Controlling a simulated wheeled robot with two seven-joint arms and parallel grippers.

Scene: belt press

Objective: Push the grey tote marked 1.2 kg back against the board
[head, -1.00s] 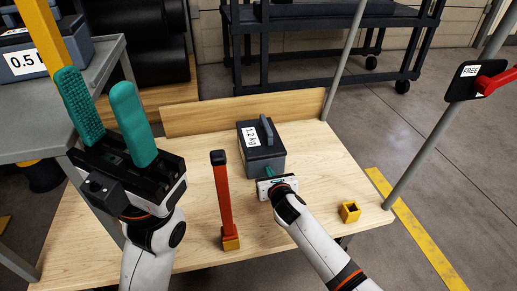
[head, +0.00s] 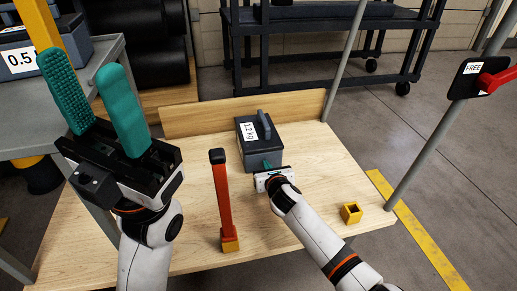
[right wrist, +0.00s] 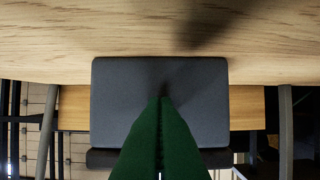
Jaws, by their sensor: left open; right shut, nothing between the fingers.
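The grey tote marked 1.2 kg (head: 274,153) stands upright on the wooden table, close in front of the low board (head: 190,118) at the back. The tote hides part of the board's lower edge, so I cannot tell whether they touch. My right gripper (head: 267,163) is shut and empty, its green fingertips at the tote's near face. In the right wrist view the shut fingers (right wrist: 160,100) point at the middle of the grey face (right wrist: 115,100), apparently touching it. My left gripper (head: 85,90) is open and empty, raised at the left, away from the tote.
An orange-red upright lever (head: 222,195) with a yellow base stands left of my right arm. A small yellow block (head: 351,212) lies at the right table edge. A grey side table (head: 70,100) holds another tote, marked 0.5. A FREE sign with red handle (head: 472,84) is right.

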